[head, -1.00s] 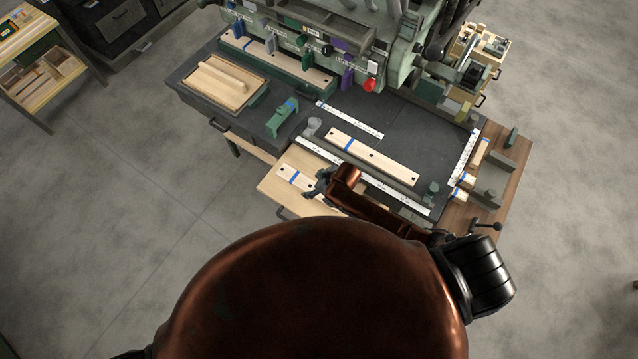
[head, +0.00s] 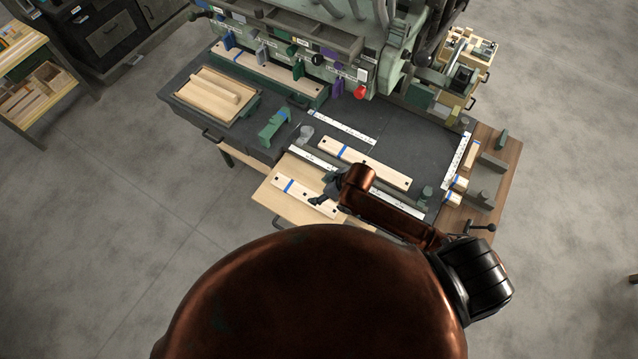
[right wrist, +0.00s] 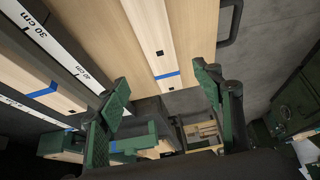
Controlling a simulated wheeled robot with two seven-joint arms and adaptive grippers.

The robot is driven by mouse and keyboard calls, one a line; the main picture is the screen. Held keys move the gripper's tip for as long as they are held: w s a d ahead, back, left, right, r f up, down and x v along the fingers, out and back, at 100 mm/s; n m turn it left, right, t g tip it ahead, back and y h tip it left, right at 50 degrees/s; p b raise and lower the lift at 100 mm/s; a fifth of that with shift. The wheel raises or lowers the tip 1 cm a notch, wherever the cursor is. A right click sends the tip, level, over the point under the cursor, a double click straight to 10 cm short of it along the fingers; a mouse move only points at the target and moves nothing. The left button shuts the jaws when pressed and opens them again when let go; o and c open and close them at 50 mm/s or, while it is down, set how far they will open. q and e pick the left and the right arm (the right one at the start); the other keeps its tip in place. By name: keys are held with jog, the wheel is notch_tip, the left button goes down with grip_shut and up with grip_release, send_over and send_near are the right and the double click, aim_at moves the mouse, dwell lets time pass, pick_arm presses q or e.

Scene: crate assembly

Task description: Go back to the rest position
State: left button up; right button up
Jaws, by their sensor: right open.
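My right gripper (head: 324,194) is open and empty, over the light wooden board at the bench's front edge. In the right wrist view its two green fingers (right wrist: 162,88) stand wide apart with nothing between them. A pale plank with a blue band (head: 300,193) lies on that board, partly hidden by the gripper and arm; its band and black square holes show in the right wrist view (right wrist: 165,55). I cannot tell whether the fingers touch it. My left gripper is not in view.
A dark workbench (head: 400,135) carries white rulers, another blue-banded plank (head: 365,163), a green block (head: 273,128) and a wooden tray (head: 205,95). A green machine with a red knob (head: 360,91) rises behind. Open grey floor (head: 130,200) lies to the left.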

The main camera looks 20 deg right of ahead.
jog(key=s+d+r+m+g+h, duration=0.15)
jog(key=s+d+m, duration=0.25)
jog(key=s+d, duration=0.6)
jog(key=s+d+r+m+h, duration=0.35)
jog(key=s+d, duration=0.35)
jog(key=s, duration=0.4)
notch_tip(320, 180, down, 36)
jog(key=s+a+g+y+b, duration=0.1)
jog(key=s+a+b, duration=0.1)
jog(key=b, duration=0.3)
jog(key=s+f+n+g+b, duration=0.1)
jog(key=s+f+b, duration=0.3)
jog(key=s+f, duration=1.4)
notch_tip(320, 180, down, 3)
jog(key=shift+d+r, duration=0.15)
jog(key=shift+d, duration=0.05)
